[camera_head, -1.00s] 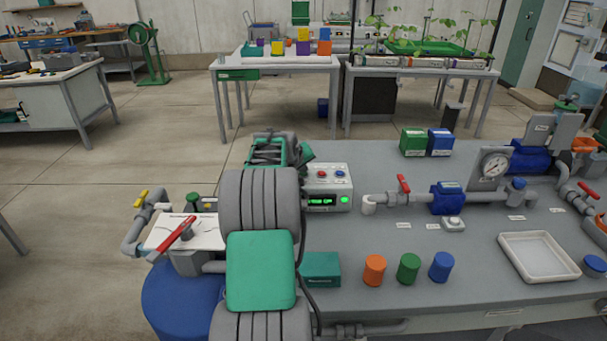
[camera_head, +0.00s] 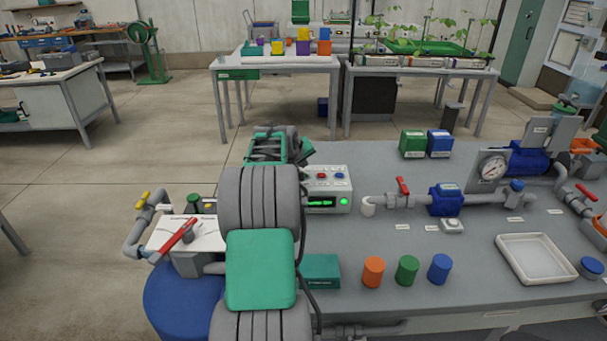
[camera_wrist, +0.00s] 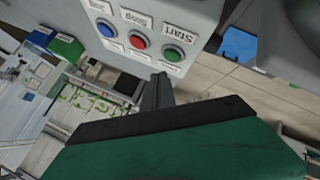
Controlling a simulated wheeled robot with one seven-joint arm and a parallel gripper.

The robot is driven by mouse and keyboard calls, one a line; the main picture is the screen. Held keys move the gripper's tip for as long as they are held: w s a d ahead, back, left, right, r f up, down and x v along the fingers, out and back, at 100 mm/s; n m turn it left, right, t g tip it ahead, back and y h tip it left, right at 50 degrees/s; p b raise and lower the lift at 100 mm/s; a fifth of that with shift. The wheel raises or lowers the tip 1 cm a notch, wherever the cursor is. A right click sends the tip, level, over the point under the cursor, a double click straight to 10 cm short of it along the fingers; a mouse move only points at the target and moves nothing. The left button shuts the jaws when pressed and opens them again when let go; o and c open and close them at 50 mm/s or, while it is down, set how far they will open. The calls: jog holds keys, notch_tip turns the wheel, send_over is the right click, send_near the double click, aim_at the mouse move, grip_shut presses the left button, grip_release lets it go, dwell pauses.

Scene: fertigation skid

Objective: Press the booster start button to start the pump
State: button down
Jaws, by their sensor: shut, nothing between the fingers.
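The booster control box (camera_head: 340,181) stands on the bench, just right of my arm in the head view. In the wrist view the box (camera_wrist: 180,15) fills the top. The green start button (camera_wrist: 173,54) is labelled "Start". It sits right of the red stop button (camera_wrist: 139,42) and a blue button (camera_wrist: 106,29). My gripper (camera_wrist: 158,84) is shut and empty. Its tips appear just below the start button's label, apart from the button as far as I can tell.
A red-handled valve (camera_head: 403,188) and blue pump piping (camera_head: 446,201) stand right of the box. Orange, green and blue cylinders (camera_head: 407,270) and a white tray (camera_head: 536,258) are in front. Another red-handled valve (camera_head: 176,236) is left of my arm.

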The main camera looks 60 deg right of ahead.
jog(key=shift+r+p, duration=0.9)
jog(key=shift+r, duration=1)
